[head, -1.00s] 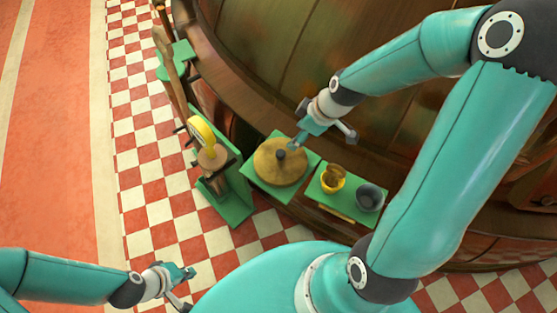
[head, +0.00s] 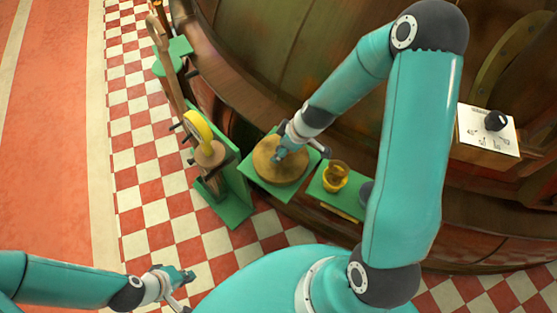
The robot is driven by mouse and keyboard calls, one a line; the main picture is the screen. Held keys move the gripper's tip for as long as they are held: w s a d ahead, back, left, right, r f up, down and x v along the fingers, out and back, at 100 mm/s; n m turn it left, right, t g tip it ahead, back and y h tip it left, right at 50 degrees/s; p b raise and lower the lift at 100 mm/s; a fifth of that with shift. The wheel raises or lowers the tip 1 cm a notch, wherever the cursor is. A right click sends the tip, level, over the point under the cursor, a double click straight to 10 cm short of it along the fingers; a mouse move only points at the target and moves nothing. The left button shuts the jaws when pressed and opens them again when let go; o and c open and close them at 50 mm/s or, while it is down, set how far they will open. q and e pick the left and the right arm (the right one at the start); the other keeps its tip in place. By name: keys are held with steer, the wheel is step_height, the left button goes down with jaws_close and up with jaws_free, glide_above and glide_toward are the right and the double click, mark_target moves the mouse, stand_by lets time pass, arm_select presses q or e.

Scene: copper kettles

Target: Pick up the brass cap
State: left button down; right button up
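The brass cap (head: 267,171), a broad round disc, lies flat on a green stand (head: 262,191). Its dark central knob, seen earlier, is now hidden behind my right gripper (head: 280,156). That gripper reaches in from the upper right, and its fingers are over the middle of the cap. I cannot tell whether they touch or close on the knob. My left gripper (head: 187,290) is at the lower left, open and empty, well away from the cap.
A yellow pot (head: 335,179) stands on a second green stand, right of the cap. A dark bowl (head: 366,192) is partly hidden by my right arm. A paper (head: 487,131) lies at the right.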

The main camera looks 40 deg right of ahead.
steer(key=shift+w+f, duration=0.15)
steer(key=shift+f, duration=0.25)
steer(key=shift+a, duration=0.1)
jaws_close()
steer(key=shift+r, duration=0.2)
